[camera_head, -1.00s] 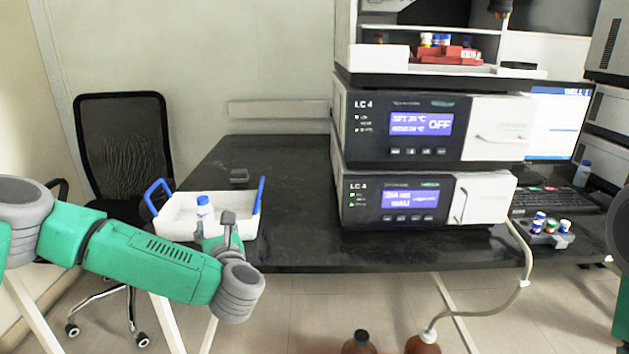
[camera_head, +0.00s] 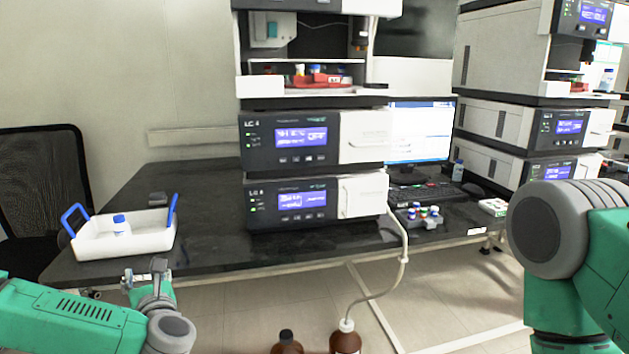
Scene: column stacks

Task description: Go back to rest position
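My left gripper (camera_head: 143,270) is low at the left, in front of the table's front edge and below the white tray (camera_head: 90,247). Its two fingers stand apart with nothing seen between them, so it looks open and empty. The tray has blue handles and sits on the table's left end. A small white bottle with a blue cap (camera_head: 121,226) stands upright in the tray, apart from the gripper. My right arm fills the lower right of the view, but its gripper is out of view.
The black table (camera_head: 205,190) carries stacked LC 4 units (camera_head: 258,203), a monitor (camera_head: 425,120), and a rack of small vials (camera_head: 418,216). Brown bottles (camera_head: 345,341) stand below the front edge. A black chair (camera_head: 45,180) is at the left. The tabletop between tray and stack is mostly clear.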

